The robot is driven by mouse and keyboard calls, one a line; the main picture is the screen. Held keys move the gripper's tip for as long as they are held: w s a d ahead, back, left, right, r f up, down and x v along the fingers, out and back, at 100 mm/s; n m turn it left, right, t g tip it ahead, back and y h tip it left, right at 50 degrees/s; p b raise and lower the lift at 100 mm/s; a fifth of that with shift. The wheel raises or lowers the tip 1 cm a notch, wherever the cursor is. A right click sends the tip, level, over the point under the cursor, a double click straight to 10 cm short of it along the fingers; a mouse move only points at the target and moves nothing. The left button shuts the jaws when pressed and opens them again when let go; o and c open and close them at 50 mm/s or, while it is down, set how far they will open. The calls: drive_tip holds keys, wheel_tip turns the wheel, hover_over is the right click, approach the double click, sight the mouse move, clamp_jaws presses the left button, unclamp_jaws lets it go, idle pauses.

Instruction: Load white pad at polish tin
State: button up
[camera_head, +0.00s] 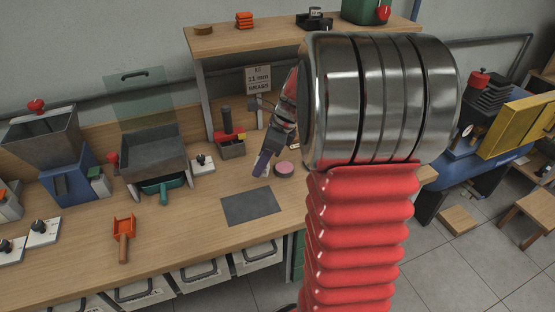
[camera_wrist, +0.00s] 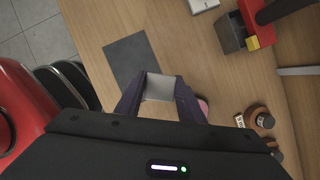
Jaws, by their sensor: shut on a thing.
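My gripper (camera_head: 263,164) is above the wooden bench in the head view, pointing down, with its jaws beside the polish tin. In the wrist view my gripper (camera_wrist: 161,92) is shut on the white pad (camera_wrist: 160,86), a pale square block held between the two dark fingers. The pad cannot be made out in the head view. The polish tin (camera_head: 284,168), round with a pink top, stands on the bench just right of the gripper. In the wrist view only a pink edge of the tin (camera_wrist: 204,106) shows beside the right finger.
A dark grey mat (camera_head: 250,206) lies in front of the tin. A red and grey fixture (camera_head: 230,143) and a white switch box (camera_head: 202,165) stand behind and left. A grey tray machine (camera_head: 153,156) and an orange scoop (camera_head: 123,232) are farther left. Bench between is clear.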

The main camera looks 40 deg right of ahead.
drive_tip(key=w+a+f+n+g+h, duration=0.1)
drive_tip(key=w+a+n+g, duration=0.3)
drive_tip(key=a+n, duration=0.6)
drive_tip(key=w+a+f+n+g, duration=0.1)
drive_tip(key=w+a+n+g, duration=0.2)
drive_tip(key=a+n, duration=0.7)
drive_tip(key=w+n, duration=0.1)
drive_tip(key=n, duration=0.3)
drive_tip(key=shift+w+g+h, duration=0.3)
drive_tip(key=shift+g+h, duration=0.1)
drive_tip(key=shift+a+f, duration=0.1)
drive_tip(key=shift+a, duration=0.05)
